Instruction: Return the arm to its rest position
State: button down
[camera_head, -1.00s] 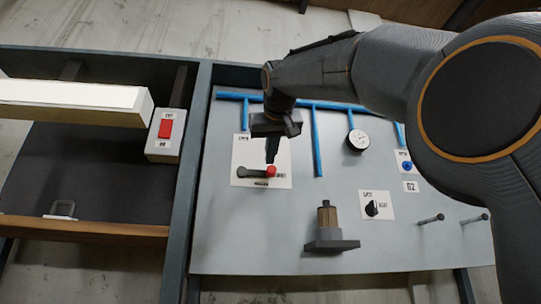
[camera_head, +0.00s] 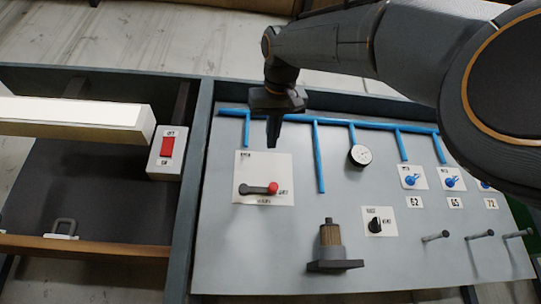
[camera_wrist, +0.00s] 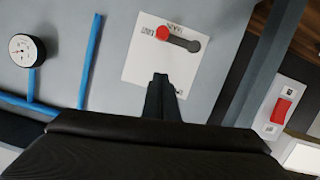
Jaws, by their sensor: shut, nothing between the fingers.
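My gripper (camera_head: 274,132) is shut and empty. In the head view it hangs above the grey panel (camera_head: 225,240), near the top edge of a white plate (camera_head: 252,165) that carries a lever with a red knob (camera_head: 272,187). The lever lies level, its red end to the right. In the wrist view my gripper (camera_wrist: 160,82) points at the same white plate (camera_wrist: 135,62), and the red knob (camera_wrist: 163,33) is beyond the fingertips. No contact with the lever shows. My arm reaches in from the right of the head view.
Blue pipes (camera_head: 318,160) and a round gauge (camera_head: 360,155) are on the panel. A black knob (camera_head: 376,225), blue valves (camera_head: 411,180), a brown-and-grey fitting (camera_head: 331,240) and pegs (camera_head: 435,237) stand out from it. A red switch box (camera_head: 166,152) is at left, beside a white bar (camera_head: 70,112).

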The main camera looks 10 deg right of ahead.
jog(key=shift+s+a+r, duration=0.1)
jog(key=shift+s+r, duration=0.05)
jog(key=shift+s, duration=0.55)
